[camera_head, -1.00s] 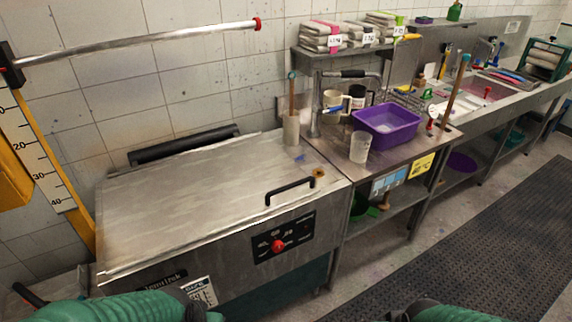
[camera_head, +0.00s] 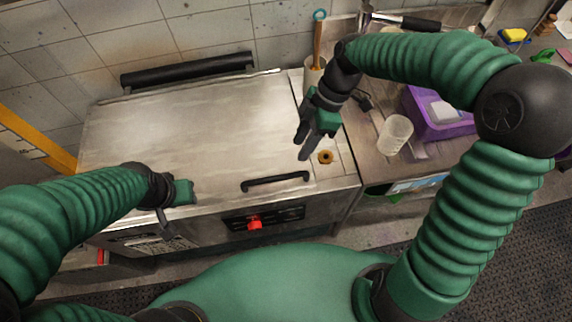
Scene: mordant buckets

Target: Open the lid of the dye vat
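The dye vat's flat steel lid (camera_head: 190,130) lies closed on the vat. Its black bar handle (camera_head: 275,181) is near the front right edge of the lid. My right gripper (camera_head: 303,147) is over the right end of the vat, behind and to the right of the handle and apart from it. Its two fingers show a gap with nothing between them. My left gripper (camera_head: 172,216) is at the vat's front edge, left of the handle. Its fingers are seen too edge-on to tell their opening. A red knob (camera_head: 254,224) is on the front panel.
A brass-coloured round fitting (camera_head: 325,157) sits right of the handle. The counter to the right holds a clear beaker (camera_head: 395,134) and a purple basin (camera_head: 438,118). A black padded bar (camera_head: 188,69) runs behind the lid along the tiled wall.

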